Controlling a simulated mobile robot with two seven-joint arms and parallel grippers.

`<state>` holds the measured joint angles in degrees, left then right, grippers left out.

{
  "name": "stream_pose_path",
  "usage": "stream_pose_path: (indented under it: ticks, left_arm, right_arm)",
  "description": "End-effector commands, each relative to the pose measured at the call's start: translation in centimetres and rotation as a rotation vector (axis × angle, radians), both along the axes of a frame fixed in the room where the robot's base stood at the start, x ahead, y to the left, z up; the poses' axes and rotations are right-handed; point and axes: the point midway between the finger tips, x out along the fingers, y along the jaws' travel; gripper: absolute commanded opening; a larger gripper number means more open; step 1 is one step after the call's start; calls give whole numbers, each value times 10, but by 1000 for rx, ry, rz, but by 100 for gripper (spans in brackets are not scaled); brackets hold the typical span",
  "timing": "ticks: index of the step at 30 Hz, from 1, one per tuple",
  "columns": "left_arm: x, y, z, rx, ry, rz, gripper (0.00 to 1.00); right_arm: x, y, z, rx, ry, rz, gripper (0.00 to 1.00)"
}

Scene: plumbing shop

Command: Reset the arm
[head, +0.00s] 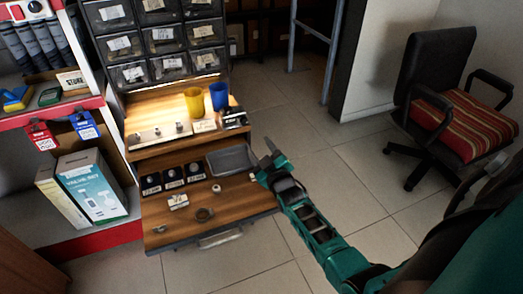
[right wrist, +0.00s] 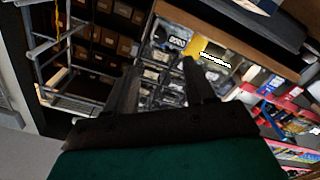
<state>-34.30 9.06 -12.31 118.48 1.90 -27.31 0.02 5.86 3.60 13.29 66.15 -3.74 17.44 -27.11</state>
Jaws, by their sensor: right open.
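My right gripper (head: 270,158) is at the end of the green arm in the head view, just off the right edge of the open wooden drawer (head: 245,195). It also shows in the right wrist view (right wrist: 165,80), with its two dark fingers apart and nothing visible between them. Beyond the fingers, the wrist view shows the shop's bins and shelves. My left gripper is in neither view.
The drawer holds small fittings, labelled dark boxes (head: 172,177) and a grey tray (head: 230,159). A yellow cup (head: 194,102) and a blue cup (head: 219,96) stand on the counter above. A chair (head: 450,105) stands at right. The tiled floor (head: 370,180) between is clear.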

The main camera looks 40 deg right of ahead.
Motion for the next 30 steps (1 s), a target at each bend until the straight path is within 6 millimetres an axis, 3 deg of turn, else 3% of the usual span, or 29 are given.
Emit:
stream_pose_path:
  ticks: [9,14,17,21,27,30]
  left_arm:
    - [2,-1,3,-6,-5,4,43]
    - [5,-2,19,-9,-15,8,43]
    - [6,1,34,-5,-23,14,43]
    - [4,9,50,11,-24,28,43]
    - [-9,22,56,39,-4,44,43]
    - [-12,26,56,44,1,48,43]
  right_arm:
    - [-1,1,0,2,3,1,54]
    - [-22,15,2,39,59,37,54]
    - [-54,39,5,103,140,86,54]
    - [-115,89,11,239,295,159,54]
    - [-197,152,30,434,490,216,54]
    - [-222,171,37,498,551,226,54]
